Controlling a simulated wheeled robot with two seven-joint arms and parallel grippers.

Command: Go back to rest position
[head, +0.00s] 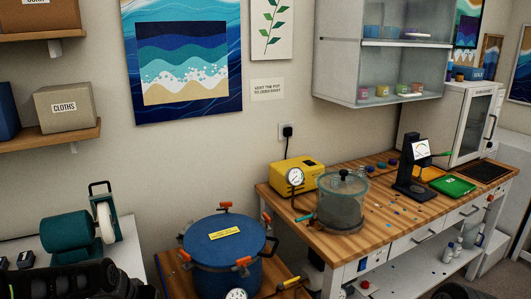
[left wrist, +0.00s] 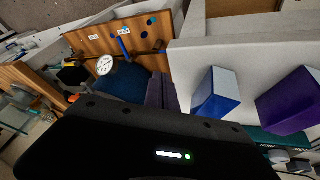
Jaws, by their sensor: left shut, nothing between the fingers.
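My left gripper (left wrist: 161,92) shows in the left wrist view as dark fingers set close together, shut with nothing between them. In the head view a dark part of my left arm (head: 80,281) fills the lower left corner, in front of the teal grinder; the fingers cannot be made out there. My right gripper is in neither view.
A blue pressure pot (head: 222,255) with orange clamps stands on a low wooden bench. A teal grinder (head: 68,232) is close to my left arm. A clear vacuum chamber (head: 342,203) is on the workbench. A blue-and-white box (left wrist: 215,93) and purple box (left wrist: 290,100) show too.

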